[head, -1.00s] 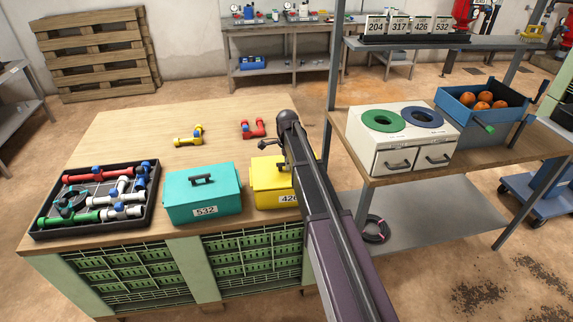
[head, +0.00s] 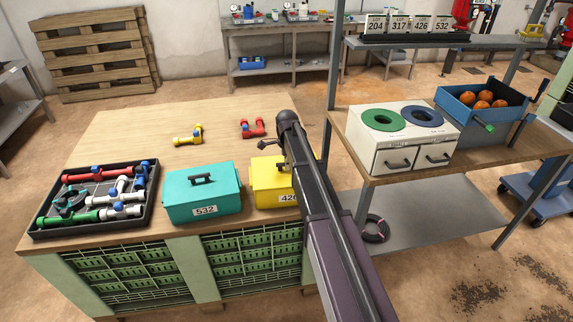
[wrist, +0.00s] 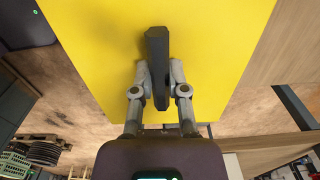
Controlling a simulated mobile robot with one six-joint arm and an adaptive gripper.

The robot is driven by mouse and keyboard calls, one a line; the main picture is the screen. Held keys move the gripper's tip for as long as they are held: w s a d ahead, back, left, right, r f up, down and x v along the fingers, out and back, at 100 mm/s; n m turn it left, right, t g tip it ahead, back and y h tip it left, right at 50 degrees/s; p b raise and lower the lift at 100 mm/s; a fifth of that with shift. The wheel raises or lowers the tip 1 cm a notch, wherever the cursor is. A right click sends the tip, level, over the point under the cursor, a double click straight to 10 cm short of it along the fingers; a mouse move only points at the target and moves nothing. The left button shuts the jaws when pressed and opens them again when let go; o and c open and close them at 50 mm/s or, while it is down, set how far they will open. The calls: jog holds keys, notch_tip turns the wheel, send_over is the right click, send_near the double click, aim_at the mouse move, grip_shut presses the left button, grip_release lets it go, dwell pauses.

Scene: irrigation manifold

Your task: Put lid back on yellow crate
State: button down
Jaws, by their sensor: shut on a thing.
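My gripper (wrist: 160,83) is shut on this handle, one finger on each side.
A teal crate (head: 180,208) labelled 532 with its lid on stands just left. A black tray (head: 95,230) of pipe parts is farther left. Yellow (head: 189,136) and red (head: 252,129) fittings lie behind. A shelf bench (head: 400,178) stands to the right. The back left tabletop is clear.

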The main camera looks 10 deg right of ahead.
jog(key=c, duration=0.6)
grip_release()
jog(key=o, duration=0.5)
jog(key=shift+r, duration=0.1)
jog(key=shift+r+p, duration=3.45)
jog(key=shift+p, duration=0.1)
grip_shut()
